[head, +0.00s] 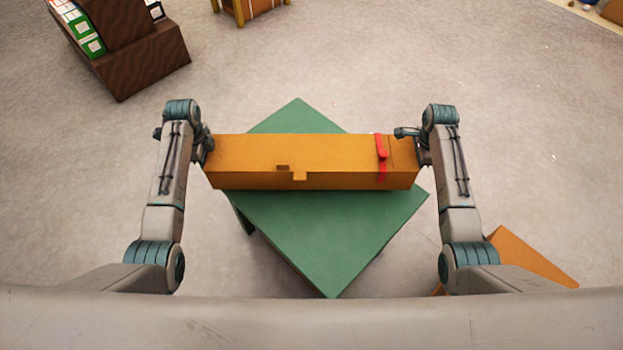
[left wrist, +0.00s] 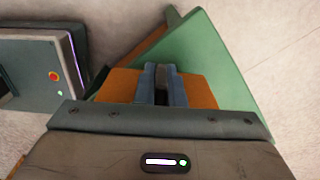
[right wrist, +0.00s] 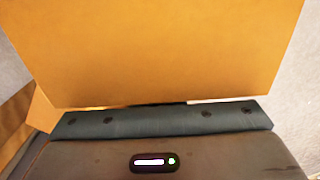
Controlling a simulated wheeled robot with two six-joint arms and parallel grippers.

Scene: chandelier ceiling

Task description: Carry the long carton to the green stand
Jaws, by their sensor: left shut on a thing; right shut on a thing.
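The long carton (head: 290,153) is orange-brown with a red strap near its right end. In the head view it lies level across the picture, over the green stand (head: 330,240); I cannot tell whether it touches the top. My left gripper (head: 207,150) is shut on the carton's left end. In the left wrist view its fingers (left wrist: 163,85) show against the carton (left wrist: 205,92), with the green stand (left wrist: 215,60) beyond. My right gripper (head: 418,148) is shut at the carton's right end. In the right wrist view the carton (right wrist: 160,50) fills the picture and hides the fingers.
A dark brown shelf (head: 140,60) with boxes stands at the back left. A wooden piece (head: 250,8) is at the top edge. An orange-brown object (head: 530,258) lies on the floor right of the stand. The floor between is clear.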

